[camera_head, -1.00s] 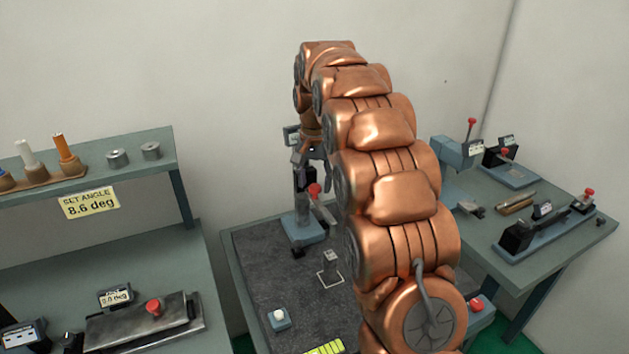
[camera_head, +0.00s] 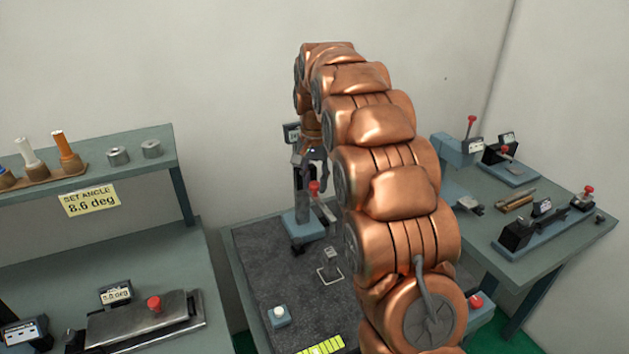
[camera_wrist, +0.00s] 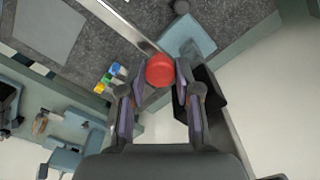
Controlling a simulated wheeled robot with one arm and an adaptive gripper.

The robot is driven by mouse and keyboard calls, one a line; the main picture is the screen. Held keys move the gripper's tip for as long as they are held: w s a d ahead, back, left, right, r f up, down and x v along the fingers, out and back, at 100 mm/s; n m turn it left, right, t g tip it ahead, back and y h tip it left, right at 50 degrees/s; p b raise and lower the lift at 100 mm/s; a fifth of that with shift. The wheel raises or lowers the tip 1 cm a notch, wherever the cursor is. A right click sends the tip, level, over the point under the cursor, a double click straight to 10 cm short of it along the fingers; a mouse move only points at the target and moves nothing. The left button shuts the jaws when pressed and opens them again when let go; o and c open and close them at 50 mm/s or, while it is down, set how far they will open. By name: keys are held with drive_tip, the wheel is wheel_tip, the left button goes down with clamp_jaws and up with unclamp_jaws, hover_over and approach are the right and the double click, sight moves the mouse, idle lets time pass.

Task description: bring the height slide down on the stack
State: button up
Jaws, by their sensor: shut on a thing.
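The height gauge stands at the back of the dark granite plate (camera_head: 260,275), on a blue base (camera_head: 303,225) with an upright column. Its slide carries a red knob (camera_head: 314,187) and a pale arm (camera_head: 325,209) reaching forward and right. In the wrist view the red knob (camera_wrist: 160,70) sits between the fingertips of my gripper (camera_wrist: 158,78), which is shut on it. The gap between arm and stack is hard to judge.
A white button on a blue box (camera_head: 279,314) and a yellow-green strip (camera_head: 322,346) lie at the plate's front. A left bench (camera_head: 185,240) has a shelf and a "SET ANGLE 8.6 deg" label (camera_head: 91,200). A right table (camera_head: 480,235) holds several fixtures.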

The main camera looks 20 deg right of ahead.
sight(315, 199)
drive_tip(key=shift+f+b, duration=2.2)
drive_tip(key=shift+f, duration=0.9)
drive_tip(key=o, duration=0.9)
drive_tip(key=shift+r, duration=0.1)
drive_tip(key=shift+r, duration=0.1)
drive_tip(key=shift+r, duration=5.9)
